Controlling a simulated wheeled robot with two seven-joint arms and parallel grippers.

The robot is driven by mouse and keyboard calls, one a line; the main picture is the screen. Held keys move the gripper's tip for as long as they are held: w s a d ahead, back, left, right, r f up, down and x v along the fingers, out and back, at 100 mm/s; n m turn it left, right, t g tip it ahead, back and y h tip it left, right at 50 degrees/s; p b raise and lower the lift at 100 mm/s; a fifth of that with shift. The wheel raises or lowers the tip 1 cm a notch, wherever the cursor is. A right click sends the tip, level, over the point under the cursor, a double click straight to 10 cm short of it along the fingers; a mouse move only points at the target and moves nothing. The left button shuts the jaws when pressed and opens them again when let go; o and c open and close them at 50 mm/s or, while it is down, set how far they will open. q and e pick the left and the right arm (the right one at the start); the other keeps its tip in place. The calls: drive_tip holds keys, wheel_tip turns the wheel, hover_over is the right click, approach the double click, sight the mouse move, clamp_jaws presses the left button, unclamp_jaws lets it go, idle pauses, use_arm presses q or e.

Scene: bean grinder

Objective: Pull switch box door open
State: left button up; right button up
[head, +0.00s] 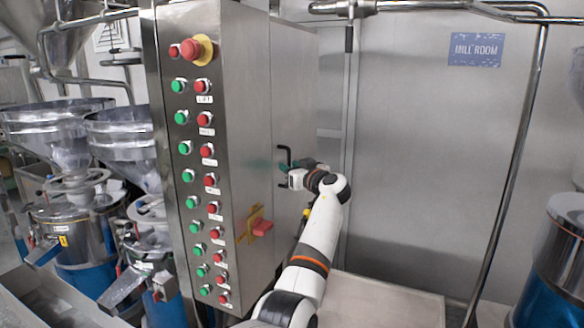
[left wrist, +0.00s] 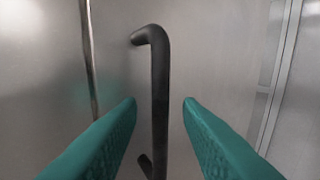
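The switch box (head: 240,130) is a tall steel cabinet with a panel of green and red buttons on its front face. Its door (head: 293,90) is on the right side face and looks closed. A black bar handle (head: 284,153) stands upright on the door. In the left wrist view the handle (left wrist: 159,90) runs vertically between the two teal fingers of my left gripper (left wrist: 160,103). The fingers are apart, with a gap on each side of the handle. In the head view my left gripper (head: 286,169) is at the handle, partly hidden by its own wrist. My right gripper is not in view.
Steel hoppers (head: 125,135) stand at left. A wall with a Mill Room sign (head: 475,50) and a slanted pipe (head: 508,180) are at right. A blue and steel drum (head: 555,260) stands at far right.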

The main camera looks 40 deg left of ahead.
use_arm(q)
clamp_jaws()
drive_tip(key=w+d+b, duration=0.5)
drive_tip(key=d+b, duration=0.1)
drive_tip(key=d, duration=0.2)
drive_tip(key=shift+r, duration=0.25)
